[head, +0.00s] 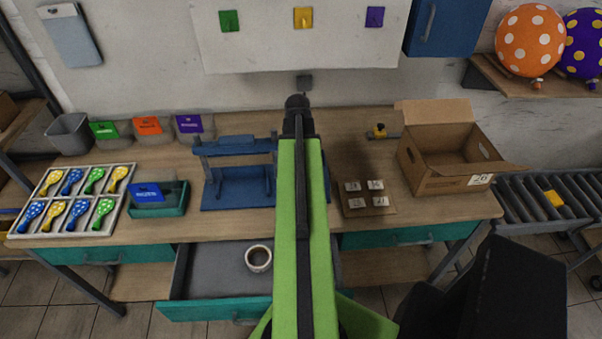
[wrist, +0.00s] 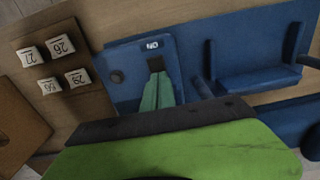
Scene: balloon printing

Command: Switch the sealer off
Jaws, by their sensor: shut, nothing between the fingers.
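The sealer (wrist: 120,75), a blue box with a dark round knob, shows in the wrist view, with an upside-down ON label at its upper edge. In the head view my arm hides most of this area. My gripper (wrist: 157,82), teal-green and shut with nothing in it, is over the sealer's face in the wrist view. A small dark piece lies at its tip, just below the label. I cannot tell whether it is the switch or the fingertips, or whether they touch.
A blue frame stand (head: 236,172) stands left of my arm. Number tags lie on a brown board (head: 350,208) to the right, near an open cardboard box (head: 430,184). Below, an open drawer (head: 205,280) holds a tape roll (head: 258,258). A balloon tray (head: 22,236) lies at left.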

